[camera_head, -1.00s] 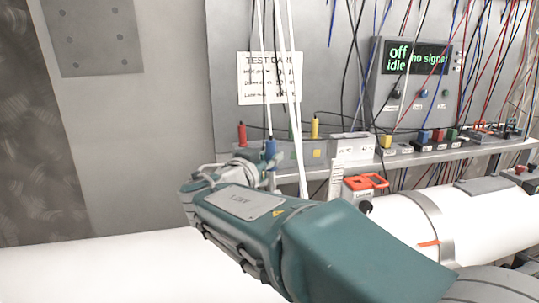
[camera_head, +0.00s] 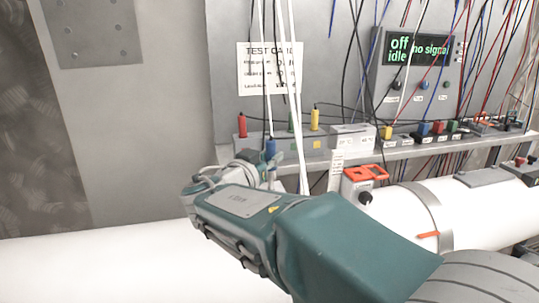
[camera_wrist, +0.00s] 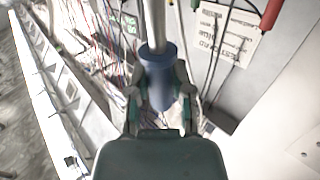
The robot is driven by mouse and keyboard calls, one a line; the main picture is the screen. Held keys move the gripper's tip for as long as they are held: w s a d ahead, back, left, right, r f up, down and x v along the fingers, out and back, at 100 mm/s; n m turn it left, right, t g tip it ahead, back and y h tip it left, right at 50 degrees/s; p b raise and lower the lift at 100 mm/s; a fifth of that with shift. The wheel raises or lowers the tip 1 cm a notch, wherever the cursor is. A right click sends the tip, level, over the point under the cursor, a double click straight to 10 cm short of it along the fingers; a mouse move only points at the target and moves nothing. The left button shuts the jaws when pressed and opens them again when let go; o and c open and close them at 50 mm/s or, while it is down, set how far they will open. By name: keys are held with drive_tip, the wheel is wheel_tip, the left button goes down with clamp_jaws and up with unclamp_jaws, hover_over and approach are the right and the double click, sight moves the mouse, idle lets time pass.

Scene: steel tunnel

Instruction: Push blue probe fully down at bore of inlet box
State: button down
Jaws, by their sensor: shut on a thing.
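The blue probe (camera_wrist: 158,82) is upright between the fingers of my gripper (camera_wrist: 160,98) in the wrist view, with a pale cable rising from its top. In the head view the blue probe (camera_head: 270,147) shows above my gripper (camera_head: 258,165), in front of a grey box on the shelf. My gripper is shut on it. The grey box (camera_head: 320,143) carries a red probe (camera_head: 242,126), a green probe and a yellow probe (camera_head: 315,119) standing upright in its top. My wrist hides the box's lower left part. The probe's lower tip and any bore under it cannot be seen.
A test card (camera_head: 262,70) hangs behind the probes. Many cables hang over the shelf (camera_head: 430,147).

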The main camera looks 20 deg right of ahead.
sight(270, 174)
drive_tip(key=shift+f, duration=2)
drive_tip(key=shift+c, duration=2.2)
unclamp_jaws()
drive_tip(key=v, duration=1.2)
drive_tip(key=shift+w+a+f, duration=0.1)
